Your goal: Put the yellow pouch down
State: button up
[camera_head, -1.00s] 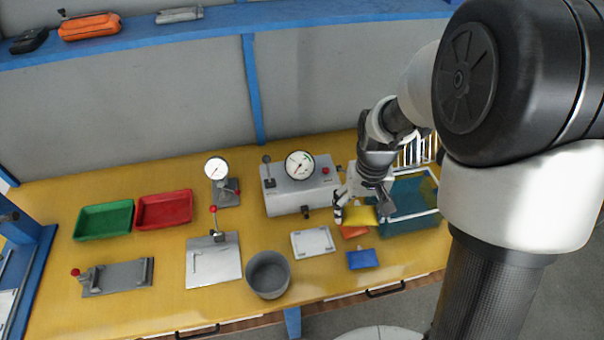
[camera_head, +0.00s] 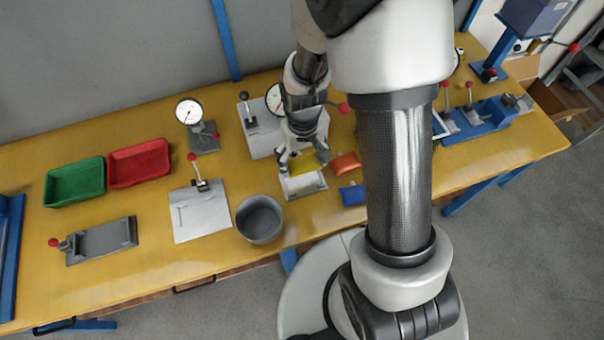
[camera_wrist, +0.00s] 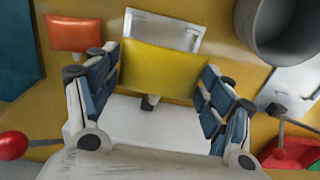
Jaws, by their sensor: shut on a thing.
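The yellow pouch (camera_wrist: 165,72) is between the fingers of my gripper (camera_wrist: 160,95) in the wrist view. My gripper is shut on it. In the head view the yellow pouch (camera_head: 303,164) is at my gripper (camera_head: 300,158), above the white rectangular plate (camera_head: 303,187) on the yellow bench. The pouch hides part of this plate, which also shows in the wrist view (camera_wrist: 185,42). I cannot tell whether the pouch touches the plate.
An orange pouch (camera_head: 344,163) and a blue pouch (camera_head: 353,195) lie to the right of the plate. A grey round bin (camera_head: 260,219) stands to its left, close by. Behind is a grey machine with a dial (camera_head: 262,140). Green (camera_head: 75,182) and red (camera_head: 139,163) trays stand farther left.

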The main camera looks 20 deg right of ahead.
jog(key=b, duration=0.2)
send_over(303, 180)
jog(key=shift+w+f, duration=0.1)
jog(key=shift+f, duration=3.1)
jog(key=shift+f+b, duration=0.4)
jog(key=shift+f, duration=0.2)
jog(key=o, duration=0.9)
jog(key=shift+r, duration=0.1)
